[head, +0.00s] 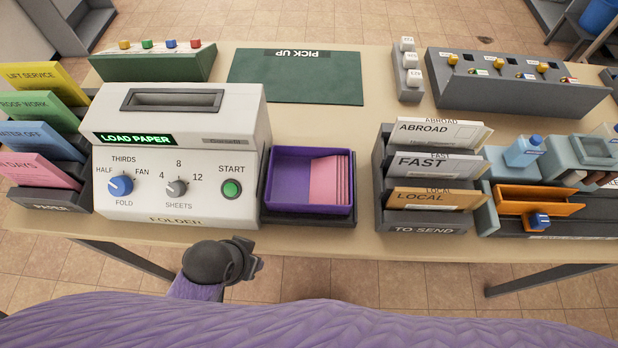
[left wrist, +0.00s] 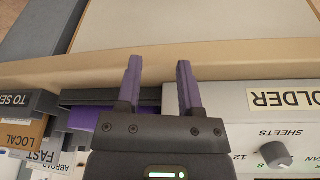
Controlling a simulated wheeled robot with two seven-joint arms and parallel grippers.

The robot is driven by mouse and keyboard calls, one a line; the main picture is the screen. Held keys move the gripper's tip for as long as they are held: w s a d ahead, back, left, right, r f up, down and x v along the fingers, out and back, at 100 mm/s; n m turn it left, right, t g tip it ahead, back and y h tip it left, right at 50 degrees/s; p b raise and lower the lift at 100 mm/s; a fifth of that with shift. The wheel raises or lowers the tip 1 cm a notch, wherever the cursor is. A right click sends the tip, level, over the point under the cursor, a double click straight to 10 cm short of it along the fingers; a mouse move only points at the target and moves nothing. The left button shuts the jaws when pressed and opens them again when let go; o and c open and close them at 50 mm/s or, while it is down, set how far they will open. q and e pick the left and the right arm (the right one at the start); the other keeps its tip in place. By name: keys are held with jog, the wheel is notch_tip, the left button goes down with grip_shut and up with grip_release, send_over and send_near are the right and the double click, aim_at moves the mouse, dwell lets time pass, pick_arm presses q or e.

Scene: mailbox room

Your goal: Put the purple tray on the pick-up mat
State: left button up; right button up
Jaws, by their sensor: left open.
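The purple tray (head: 308,209) sits in a dark holder at the right side of the white folder machine in the head view. Pink folded sheets stand in its right half. Part of it shows purple at the left in the left wrist view (left wrist: 84,119). The dark green pick-up mat (head: 295,85) lies flat and empty at the back of the table. My left gripper (head: 252,266) is just off the table's front edge, left of and nearer than the tray. It is open and empty, with both purple fingers (left wrist: 158,62) apart. My right gripper is not in view.
The folder machine (head: 180,140) shows LOAD PAPER and stands left of the tray. The letter rack (head: 425,215) stands to its right. Bare tabletop lies between tray and mat.

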pick_arm(q)
notch_tip(320, 180, up, 3)
jog(key=w, duration=0.1)
jog(key=m+g+h+p, duration=0.1)
jog(key=m+g+h, duration=0.2)
jog(key=m, duration=1.2)
send_near(307, 204)
jog(key=f, duration=0.1)
jog(key=b+x, duration=0.2)
jog(key=x, duration=0.7)
jog(key=shift+d+f, duration=0.25)
jog(key=shift+f, duration=0.05)
grip_shut()
jog(key=shift+r+h, duration=0.1)
jog(key=shift+h, duration=0.2)
